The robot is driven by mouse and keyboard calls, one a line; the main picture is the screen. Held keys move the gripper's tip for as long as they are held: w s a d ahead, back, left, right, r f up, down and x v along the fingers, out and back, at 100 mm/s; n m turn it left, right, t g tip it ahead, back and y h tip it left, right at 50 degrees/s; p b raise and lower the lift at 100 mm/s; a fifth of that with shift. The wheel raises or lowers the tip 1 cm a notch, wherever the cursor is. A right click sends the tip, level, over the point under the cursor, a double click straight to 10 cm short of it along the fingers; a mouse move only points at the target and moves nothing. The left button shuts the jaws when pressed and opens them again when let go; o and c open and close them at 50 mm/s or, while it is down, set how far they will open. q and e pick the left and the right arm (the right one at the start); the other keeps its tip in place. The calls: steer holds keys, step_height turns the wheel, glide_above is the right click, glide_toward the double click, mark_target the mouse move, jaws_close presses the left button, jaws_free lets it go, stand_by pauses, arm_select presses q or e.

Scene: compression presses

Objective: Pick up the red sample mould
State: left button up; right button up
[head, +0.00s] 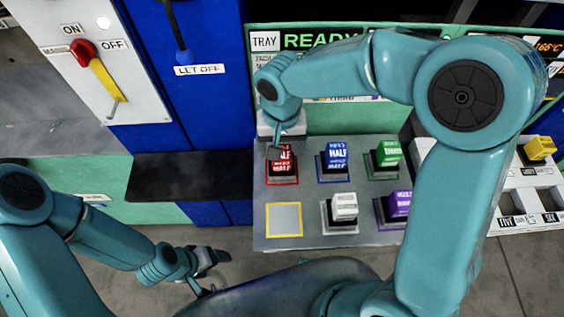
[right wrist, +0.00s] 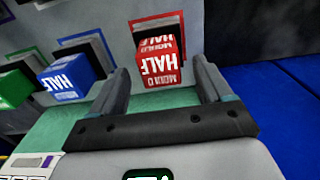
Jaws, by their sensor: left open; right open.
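The red sample mould (head: 284,172), lettered in white, sits in its red-outlined place at the top left of the grey tray board (head: 262,238). In the right wrist view the red mould (right wrist: 160,68) lies between and just beyond the two fingers. My right gripper (head: 275,145) is open above it and hides part of its top in the head view. The fingers (right wrist: 158,84) are apart with nothing gripped; I cannot tell whether they touch the mould. My left gripper (head: 212,271) is open and empty, low at the left over the floor.
Blue (head: 337,153), green (head: 387,154), white (head: 344,206) and purple (head: 399,206) moulds stand on the board. The yellow-outlined place (head: 284,219) is empty. A yellow block (head: 540,148) is at the right. A screen (head: 320,40) stands behind; blue cabinets are left.

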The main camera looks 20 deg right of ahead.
step_height(320, 180, down, 4)
steer(key=shift+f, duration=0.2)
steer(key=shift+s, duration=0.15)
jaws_close()
steer(key=shift+r, duration=0.1)
steer(key=shift+w+r, duration=0.15)
steer(key=shift+w, duration=0.05)
